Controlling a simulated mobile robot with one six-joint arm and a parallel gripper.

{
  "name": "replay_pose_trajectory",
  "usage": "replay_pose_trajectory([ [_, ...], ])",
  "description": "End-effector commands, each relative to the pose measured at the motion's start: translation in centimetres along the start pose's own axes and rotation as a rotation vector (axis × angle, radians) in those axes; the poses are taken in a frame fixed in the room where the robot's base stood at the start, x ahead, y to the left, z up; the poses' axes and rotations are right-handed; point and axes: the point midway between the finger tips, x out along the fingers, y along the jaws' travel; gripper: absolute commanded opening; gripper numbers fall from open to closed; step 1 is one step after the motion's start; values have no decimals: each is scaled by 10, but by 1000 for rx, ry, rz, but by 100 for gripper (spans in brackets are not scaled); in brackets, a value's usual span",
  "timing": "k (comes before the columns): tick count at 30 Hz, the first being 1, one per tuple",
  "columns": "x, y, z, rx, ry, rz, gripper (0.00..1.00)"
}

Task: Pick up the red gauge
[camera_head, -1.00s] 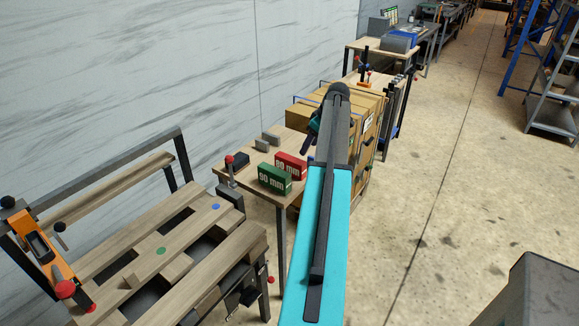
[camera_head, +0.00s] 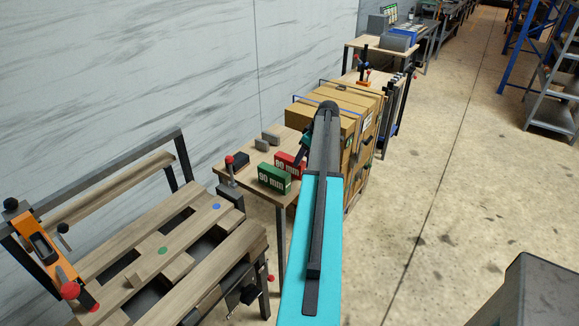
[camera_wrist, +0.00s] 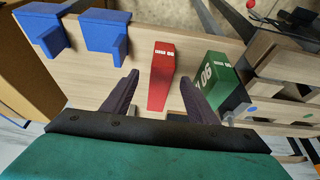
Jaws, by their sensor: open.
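The red gauge, a block with white lettering, stands on the small wooden table. In the wrist view the red gauge (camera_wrist: 161,75) is ahead of my gripper (camera_wrist: 159,85), between the lines of its two dark fingers. The fingers are apart and nothing is held. In the head view the red gauge (camera_head: 291,160) is partly covered by my arm, and my gripper (camera_head: 306,147) shows only in part beside the arm's end. A green gauge (camera_wrist: 221,78) stands close to the right finger in the wrist view; it also shows in the head view (camera_head: 273,178).
Two blue blocks (camera_wrist: 106,35) stand on the table (camera_wrist: 205,45) at the left of the wrist view. A wooden workbench with clamps (camera_head: 150,235) is at the left of the head view. Cardboard boxes (camera_head: 335,103) stand behind the table.

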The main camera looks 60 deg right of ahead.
Motion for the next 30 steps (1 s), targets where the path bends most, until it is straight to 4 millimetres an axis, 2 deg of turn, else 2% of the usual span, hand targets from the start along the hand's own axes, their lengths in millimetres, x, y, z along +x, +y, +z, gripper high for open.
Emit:
replay_pose_trajectory([
  [8,8,-1,-1,0,0,-1,53],
  [21,48,-3,-2,-1,0,-1,53],
  [30,52,-4,-1,-1,0,-1,53],
])
